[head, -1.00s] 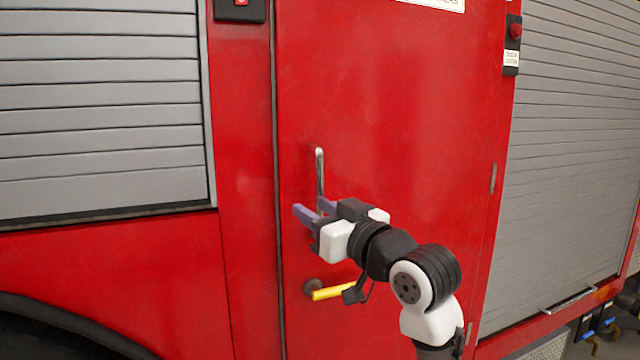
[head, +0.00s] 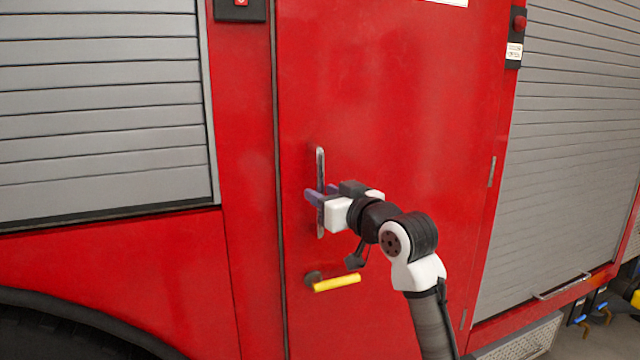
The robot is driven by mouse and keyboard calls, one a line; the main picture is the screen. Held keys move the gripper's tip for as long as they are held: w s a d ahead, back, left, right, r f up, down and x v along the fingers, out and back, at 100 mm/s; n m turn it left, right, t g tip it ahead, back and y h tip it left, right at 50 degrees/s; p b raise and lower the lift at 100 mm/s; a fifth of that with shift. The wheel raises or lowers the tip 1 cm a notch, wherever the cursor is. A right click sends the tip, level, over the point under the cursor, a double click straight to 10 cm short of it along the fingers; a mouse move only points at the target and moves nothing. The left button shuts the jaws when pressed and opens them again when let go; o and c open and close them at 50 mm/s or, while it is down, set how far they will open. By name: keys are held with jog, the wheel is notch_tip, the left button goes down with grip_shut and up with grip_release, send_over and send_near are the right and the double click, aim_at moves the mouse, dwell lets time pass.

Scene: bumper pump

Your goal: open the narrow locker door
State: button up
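The narrow locker door (head: 410,130) is a tall red panel. It looks closed, with its seam at the left and hinges along its right edge. A vertical chrome bar handle (head: 320,165) is on its left part. A yellow lever (head: 337,283) on a dark round base sticks out to the right below the bar. My gripper (head: 322,193) is at the bar's middle height, its two purple fingers apart. The bar seems to pass between the fingers; I cannot tell whether they touch it. The gripper body hides part of the bar's lower half.
Grey roller shutters stand to the left (head: 100,110) and right (head: 570,150) of the door. A black box with a red button (head: 240,8) is at the upper left, another (head: 516,40) at the upper right. A wheel arch (head: 60,310) is at the lower left.

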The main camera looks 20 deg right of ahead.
jog(key=shift+x, duration=1)
grip_shut()
